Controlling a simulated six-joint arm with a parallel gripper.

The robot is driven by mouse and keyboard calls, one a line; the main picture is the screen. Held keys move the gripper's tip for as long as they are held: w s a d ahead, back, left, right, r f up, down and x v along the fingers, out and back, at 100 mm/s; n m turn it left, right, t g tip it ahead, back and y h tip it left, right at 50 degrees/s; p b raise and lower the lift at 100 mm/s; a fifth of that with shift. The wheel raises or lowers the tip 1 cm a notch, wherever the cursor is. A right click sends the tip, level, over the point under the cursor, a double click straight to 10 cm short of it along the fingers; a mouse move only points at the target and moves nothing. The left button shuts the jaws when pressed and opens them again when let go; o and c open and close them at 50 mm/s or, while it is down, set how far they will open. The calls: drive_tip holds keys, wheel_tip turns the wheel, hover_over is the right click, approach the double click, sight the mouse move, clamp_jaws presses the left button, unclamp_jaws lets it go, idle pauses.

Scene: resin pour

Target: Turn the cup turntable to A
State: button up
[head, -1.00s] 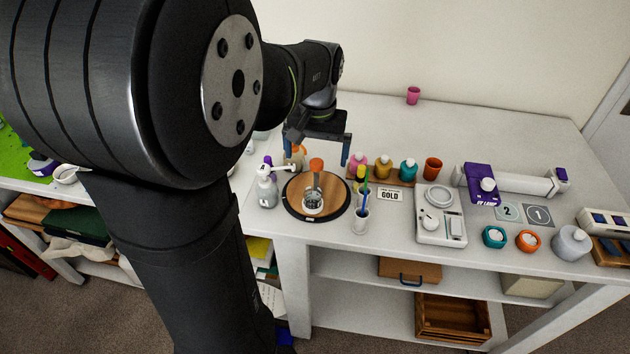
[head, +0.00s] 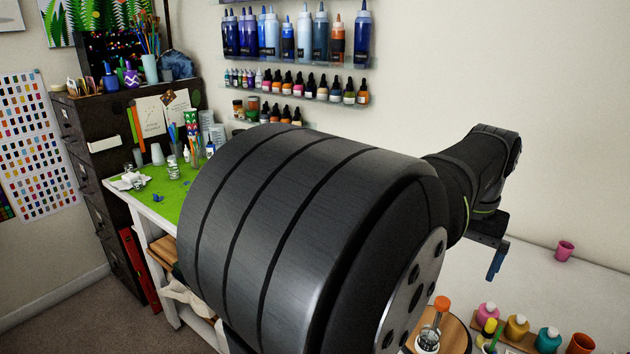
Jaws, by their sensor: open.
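The round wooden turntable (head: 457,336) is at the bottom edge of the head view, largely hidden behind my arm and cut off by the frame. A small clear cup with a white base (head: 428,340) is on it, with an orange-topped item (head: 442,303) at the cup. No letter A can be made out on the turntable. My gripper (head: 495,264) is open, with one blue finger showing. It hangs above the white table, behind the turntable in the picture and apart from it.
Pink (head: 486,312), mustard (head: 516,327) and teal (head: 547,340) bottles and an orange cup (head: 581,343) stand right of the turntable. A pink cup (head: 564,251) is farther back. A green-topped bench (head: 165,195) and bottle shelves (head: 295,55) lie left and behind.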

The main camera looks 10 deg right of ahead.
sight(443, 300)
drive_tip(key=c, duration=1)
drive_tip(key=w+d+r+n, duration=0.2)
drive_tip(key=w+r+n, duration=0.1)
drive_tip(key=n, duration=0.6)
drive_tip(key=shift+g, duration=0.3)
wheel_tip(443, 300, down, 17)
drive_tip(key=shift+f, duration=0.2)
clamp_jaws()
